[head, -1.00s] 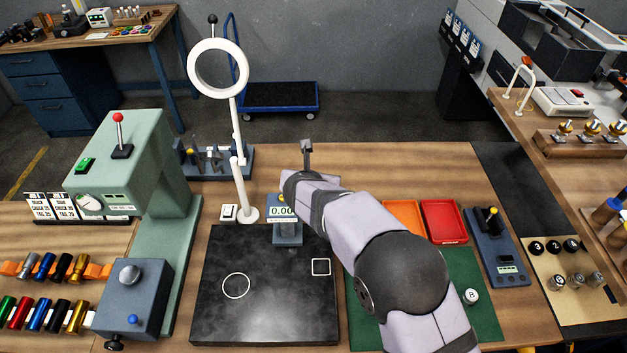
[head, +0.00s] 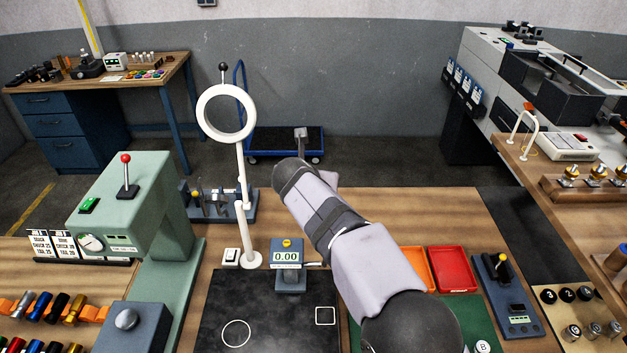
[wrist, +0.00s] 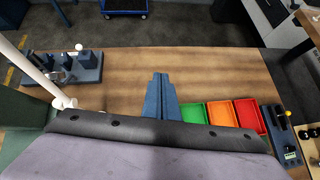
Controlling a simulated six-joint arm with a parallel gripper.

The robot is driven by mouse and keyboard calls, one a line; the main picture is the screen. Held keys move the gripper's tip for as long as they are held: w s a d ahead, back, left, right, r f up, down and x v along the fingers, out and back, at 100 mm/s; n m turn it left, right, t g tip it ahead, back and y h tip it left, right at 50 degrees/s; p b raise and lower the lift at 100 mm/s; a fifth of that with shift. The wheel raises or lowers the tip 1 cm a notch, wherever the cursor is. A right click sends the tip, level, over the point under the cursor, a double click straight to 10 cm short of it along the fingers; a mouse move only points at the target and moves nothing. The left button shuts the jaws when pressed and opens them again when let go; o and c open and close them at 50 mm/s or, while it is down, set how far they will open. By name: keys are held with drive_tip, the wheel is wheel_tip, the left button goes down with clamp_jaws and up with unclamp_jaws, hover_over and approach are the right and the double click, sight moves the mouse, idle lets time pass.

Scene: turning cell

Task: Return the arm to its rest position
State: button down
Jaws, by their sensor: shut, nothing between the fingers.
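My arm reaches up the head view from the lower right, over the trays and towards the back of the bench. Its far end hides my gripper there. In the wrist view my gripper (wrist: 159,77) shows as two blue-grey fingers side by side, shut and empty. It is above the bare wooden bench top (wrist: 225,66), left of the green tray (wrist: 192,113). I cannot tell its exact height.
A white ring on a stand (head: 245,220) and a display reading 0.00 (head: 286,256) stand left of my arm. A green machine (head: 135,190) is farther left. The orange tray (head: 418,270), red tray (head: 452,269) and blue-grey device (head: 505,292) lie right.

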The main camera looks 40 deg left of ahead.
drive_tip(key=shift+r, duration=0.25)
